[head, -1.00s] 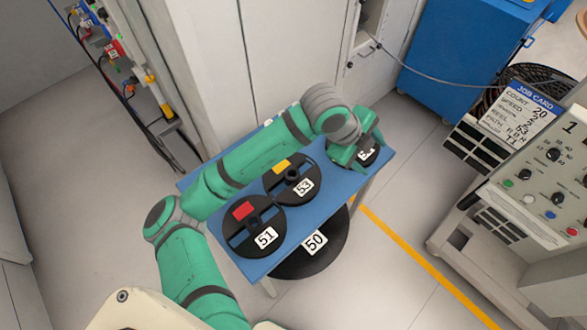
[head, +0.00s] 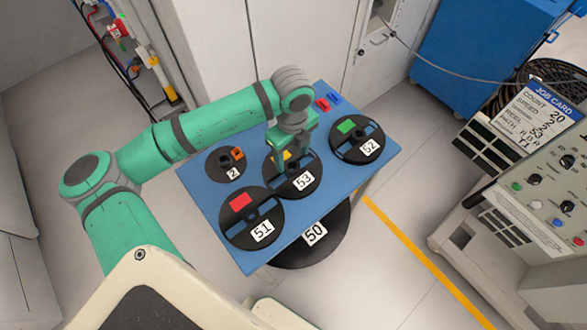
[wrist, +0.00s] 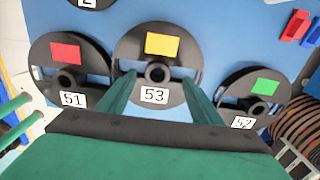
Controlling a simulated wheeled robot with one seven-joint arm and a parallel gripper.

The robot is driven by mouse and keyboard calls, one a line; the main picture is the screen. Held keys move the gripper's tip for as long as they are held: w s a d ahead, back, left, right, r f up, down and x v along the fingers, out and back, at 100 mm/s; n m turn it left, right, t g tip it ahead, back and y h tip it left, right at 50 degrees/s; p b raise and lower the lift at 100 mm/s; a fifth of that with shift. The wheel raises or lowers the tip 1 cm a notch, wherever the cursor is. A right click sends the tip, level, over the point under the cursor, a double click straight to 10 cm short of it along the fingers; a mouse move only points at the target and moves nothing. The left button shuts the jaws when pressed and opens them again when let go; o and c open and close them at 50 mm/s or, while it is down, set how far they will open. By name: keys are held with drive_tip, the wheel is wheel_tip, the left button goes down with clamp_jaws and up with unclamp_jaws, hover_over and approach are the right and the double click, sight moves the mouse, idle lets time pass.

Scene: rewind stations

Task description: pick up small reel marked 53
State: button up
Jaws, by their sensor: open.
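The small reel marked 53 (head: 298,182) is a black disc with a yellow patch, lying flat in the middle of the blue table (head: 212,201). My gripper (head: 283,160) is over it and hides part of its far side. In the wrist view the reel 53 (wrist: 183,62) shows its hub between my two open fingers (wrist: 160,95). The fingers are empty. I cannot tell how high the fingertips are above the reel.
Reel 51 (head: 236,232) with a red patch lies to the left, almost touching reel 53. Reel 52 (head: 350,148) with a green patch lies to the right. Small reel 2 (head: 218,172) and red and blue pieces (head: 323,105) lie farther back. Reel 50 (head: 335,242) is below the table edge.

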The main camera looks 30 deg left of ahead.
sight(292, 166)
drive_tip(key=shift+s+f, duration=0.15)
drive_tip(key=shift+f, duration=0.45)
wheel_tip(292, 166, down, 4)
drive_tip(key=shift+s+d+f, duration=0.1)
drive_tip(key=shift+d+f, duration=0.05)
drive_tip(key=c, duration=1.2)
